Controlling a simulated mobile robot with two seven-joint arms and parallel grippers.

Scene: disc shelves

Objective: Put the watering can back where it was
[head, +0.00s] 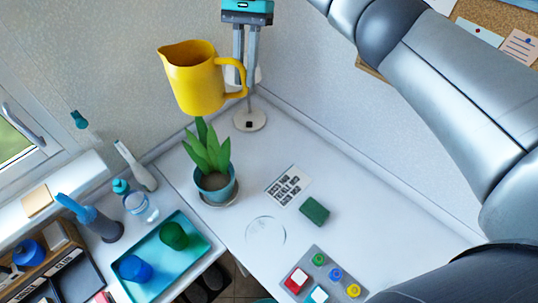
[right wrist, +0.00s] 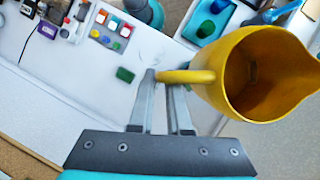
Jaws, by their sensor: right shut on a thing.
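The yellow watering can (head: 196,84), a jug with a spout lip at left and a loop handle at right, hangs upright in the air in the head view, above the potted plant. My right gripper (head: 242,80) comes down from the top and is shut on the handle. In the right wrist view, the fingers (right wrist: 166,88) close around the handle, and the open, empty-looking mouth of the can (right wrist: 262,75) faces the camera. A faint round outline or clear disc (head: 265,231) lies on the white table. My left gripper is not in view.
A green plant in a blue pot (head: 215,190) stands under the can. A teal tray (head: 190,261) holds a green cup and a blue cup. A printed card (head: 288,186), a green sponge (head: 314,211) and a grey button panel (head: 335,277) lie around the outline.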

